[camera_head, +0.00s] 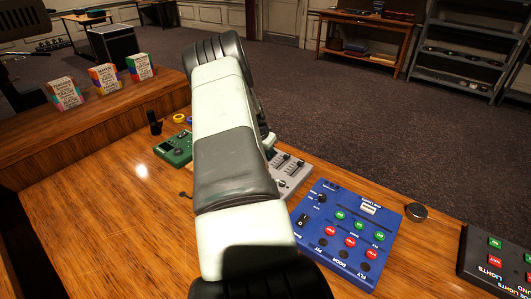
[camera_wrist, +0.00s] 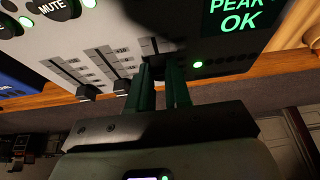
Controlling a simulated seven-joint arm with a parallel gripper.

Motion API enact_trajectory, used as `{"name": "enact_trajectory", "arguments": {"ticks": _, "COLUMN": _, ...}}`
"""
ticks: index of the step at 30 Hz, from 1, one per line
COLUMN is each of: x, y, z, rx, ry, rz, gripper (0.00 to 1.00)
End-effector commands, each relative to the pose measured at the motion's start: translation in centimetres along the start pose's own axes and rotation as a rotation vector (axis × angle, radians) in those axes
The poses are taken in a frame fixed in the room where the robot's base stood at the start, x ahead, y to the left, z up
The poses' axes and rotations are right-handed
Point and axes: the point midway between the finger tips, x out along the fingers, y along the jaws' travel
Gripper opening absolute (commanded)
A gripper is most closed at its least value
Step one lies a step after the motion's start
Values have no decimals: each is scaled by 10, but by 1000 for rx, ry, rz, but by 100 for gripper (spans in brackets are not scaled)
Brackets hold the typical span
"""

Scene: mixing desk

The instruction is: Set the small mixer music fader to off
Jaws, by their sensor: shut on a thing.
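The small grey mixer (camera_head: 292,172) is on the desk in the head view, partly hidden behind my arm. In the wrist view its pale panel (camera_wrist: 110,35) fills the top, with several faders and a dark screen reading "PEAK OK" (camera_wrist: 236,16). Two dark fader knobs (camera_wrist: 87,92) and (camera_wrist: 122,87) stand to the left of my gripper (camera_wrist: 163,70). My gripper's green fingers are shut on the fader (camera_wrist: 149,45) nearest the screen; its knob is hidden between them. I cannot read the fader labels, so I cannot tell which one is music.
A blue button panel (camera_head: 345,225) lies right of the mixer, with a round dark knob (camera_head: 416,211) beyond it. A green box (camera_head: 175,149) is left of my arm. A black panel (camera_head: 497,262) sits at far right. Bare wood lies at front left.

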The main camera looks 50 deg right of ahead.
Motion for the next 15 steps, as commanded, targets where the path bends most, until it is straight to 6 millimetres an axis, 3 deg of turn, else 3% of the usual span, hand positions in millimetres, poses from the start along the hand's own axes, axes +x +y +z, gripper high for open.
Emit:
{"name": "enact_trajectory", "arguments": {"ticks": 6, "x": 13, "y": 0, "z": -29, "rx": 1, "ry": 1, "rz": -3, "gripper": 0}}
{"name": "enact_trajectory", "arguments": {"ticks": 15, "x": 15, "y": -1, "z": -36, "rx": 0, "ry": 1, "rz": -5, "gripper": 0}}
